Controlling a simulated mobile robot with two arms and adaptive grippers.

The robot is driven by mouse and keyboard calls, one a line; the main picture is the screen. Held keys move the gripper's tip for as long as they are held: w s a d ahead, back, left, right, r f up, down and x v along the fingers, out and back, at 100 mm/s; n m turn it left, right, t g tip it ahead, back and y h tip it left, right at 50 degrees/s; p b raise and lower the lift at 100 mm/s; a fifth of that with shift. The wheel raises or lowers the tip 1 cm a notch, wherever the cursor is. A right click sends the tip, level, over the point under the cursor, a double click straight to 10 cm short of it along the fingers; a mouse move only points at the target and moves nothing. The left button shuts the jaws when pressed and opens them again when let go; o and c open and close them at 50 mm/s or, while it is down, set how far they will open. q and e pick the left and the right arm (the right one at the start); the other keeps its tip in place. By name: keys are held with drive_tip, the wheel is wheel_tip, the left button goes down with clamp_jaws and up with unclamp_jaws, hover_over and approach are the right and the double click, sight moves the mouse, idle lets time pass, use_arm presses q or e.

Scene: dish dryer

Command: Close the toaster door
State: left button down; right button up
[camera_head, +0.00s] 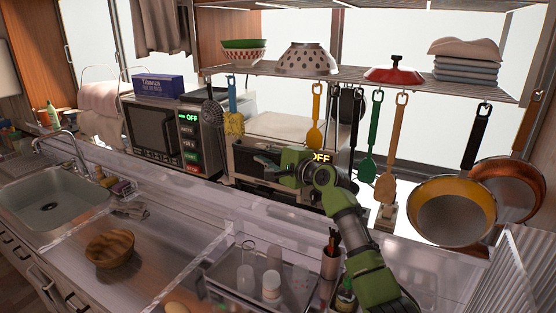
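The toaster (285,127) is a silver box oven on the counter behind the clear panel, under the hanging utensils. A lit label, partly covered and ending in "FF", shows on its front. My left gripper is not in view.
A microwave (153,133) with a green "OFF" panel stands left of the toaster. Spatulas (316,118) and pans (450,212) hang from the shelf (355,75) above and to the right. A clear panel (160,185) runs along the counter. A wooden bowl (111,248) sits in front.

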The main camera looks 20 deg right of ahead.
drive_tip(key=v, duration=0.7)
drive_tip(key=shift+s, duration=0.2)
drive_tip(key=shift+d, duration=0.15)
